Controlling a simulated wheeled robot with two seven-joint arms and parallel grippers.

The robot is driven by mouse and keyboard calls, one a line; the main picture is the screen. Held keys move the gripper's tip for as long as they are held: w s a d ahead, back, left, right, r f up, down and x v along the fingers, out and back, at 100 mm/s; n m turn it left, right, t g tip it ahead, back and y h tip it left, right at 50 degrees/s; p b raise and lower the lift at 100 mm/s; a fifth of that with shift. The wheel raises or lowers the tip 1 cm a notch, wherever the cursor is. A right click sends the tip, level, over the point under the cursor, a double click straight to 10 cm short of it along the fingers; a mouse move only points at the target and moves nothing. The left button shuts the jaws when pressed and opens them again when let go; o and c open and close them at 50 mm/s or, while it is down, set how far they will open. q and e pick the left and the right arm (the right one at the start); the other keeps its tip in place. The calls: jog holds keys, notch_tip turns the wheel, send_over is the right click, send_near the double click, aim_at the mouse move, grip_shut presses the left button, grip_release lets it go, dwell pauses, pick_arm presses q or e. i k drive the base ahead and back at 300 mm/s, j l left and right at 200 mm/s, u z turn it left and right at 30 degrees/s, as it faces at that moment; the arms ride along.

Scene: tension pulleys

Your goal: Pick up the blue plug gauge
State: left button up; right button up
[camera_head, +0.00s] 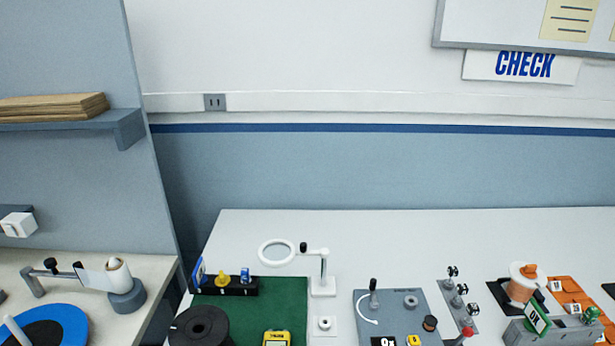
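A small blue piece (245,275), which looks like the blue plug gauge, stands upright in the right part of a black rack (236,290). A yellow piece (222,280) stands in the same rack to its left. A blue and white card (198,273) is at the rack's left end. The rack is at the back left of a green mat (287,300). Neither of my grippers shows in this view.
A magnifier (277,252) on a stand is right of the rack. A black spool (199,327) and yellow meter (278,338) are in front. A grey panel (385,325) and orange-topped spool (523,285) are further right. The table's back strip (420,235) is clear.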

aim_at(246, 279)
jog(key=k+j+z, duration=0.1)
jog(key=j+z, duration=0.2)
jog(key=k+j+z, duration=0.25)
jog(key=j, duration=0.2)
jog(key=k+j+z, duration=0.1)
jog(key=j+z, duration=0.2)
jog(key=k+j+z, duration=0.25)
jog(key=j, duration=0.15)
jog(key=i, duration=0.05)
